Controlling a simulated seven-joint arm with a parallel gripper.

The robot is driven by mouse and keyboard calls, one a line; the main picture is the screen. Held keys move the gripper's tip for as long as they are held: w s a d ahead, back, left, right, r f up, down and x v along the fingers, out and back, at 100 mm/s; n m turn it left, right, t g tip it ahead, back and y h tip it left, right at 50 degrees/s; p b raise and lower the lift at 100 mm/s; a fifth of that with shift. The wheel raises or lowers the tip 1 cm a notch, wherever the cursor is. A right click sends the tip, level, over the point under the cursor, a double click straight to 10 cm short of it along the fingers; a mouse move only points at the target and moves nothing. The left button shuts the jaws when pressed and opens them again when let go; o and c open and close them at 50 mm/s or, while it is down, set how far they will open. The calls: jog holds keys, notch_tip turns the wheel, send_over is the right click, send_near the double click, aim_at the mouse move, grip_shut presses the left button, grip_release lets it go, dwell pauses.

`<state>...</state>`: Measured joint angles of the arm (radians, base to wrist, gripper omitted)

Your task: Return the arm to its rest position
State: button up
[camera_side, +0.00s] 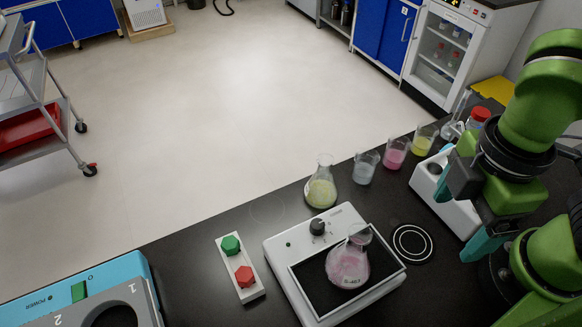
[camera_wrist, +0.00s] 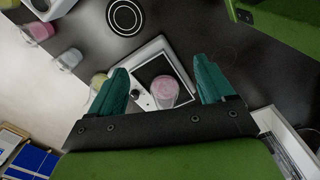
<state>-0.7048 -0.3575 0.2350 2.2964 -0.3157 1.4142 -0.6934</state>
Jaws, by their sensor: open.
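My gripper (camera_side: 458,224) is open and empty at the right of the side view, raised above the black bench (camera_side: 215,230). Its two teal fingers stand wide apart in the wrist view (camera_wrist: 158,75). Between and beyond them, in that view, a flask with pink contents (camera_wrist: 165,92) sits on a white device with a dark top plate (camera_wrist: 150,68). In the side view the pink flask (camera_side: 348,264) stands upright on the same device (camera_side: 285,255), well to the left of my gripper and apart from it.
A conical flask with yellow-green contents (camera_side: 321,190) and several beakers, including a pink one (camera_side: 396,153), line the bench's far edge. A white box (camera_side: 447,205) stands beside my gripper. A rack with green and red pieces (camera_side: 241,268) and a blue machine (camera_side: 120,280) are at left.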

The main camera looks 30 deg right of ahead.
jog(key=w+a+r+m, duration=0.1)
jog(key=w+a+m, duration=0.5)
jog(key=w, duration=0.4)
jog(key=w+a+m, duration=0.6)
jog(key=w+a, duration=0.1)
jog(key=w, duration=0.3)
jog(key=shift+a+r+m, duration=0.3)
jog(key=shift+a+r, duration=0.05)
jog(key=shift+r, duration=0.05)
jog(key=shift+o, duration=0.3)
jog(key=o, duration=0.3)
jog(key=s+a+n, duration=0.1)
jog(key=s+a, duration=0.2)
jog(key=a, duration=0.4)
jog(key=s+a+r+m, duration=0.1)
jog(key=s+a+r, duration=0.2)
jog(key=a+r, duration=0.15)
notch_tip(320, 180, down, 10)
jog(key=m, duration=0.1)
jog(key=shift+a, duration=0.15)
jog(key=shift+s+r, duration=0.1)
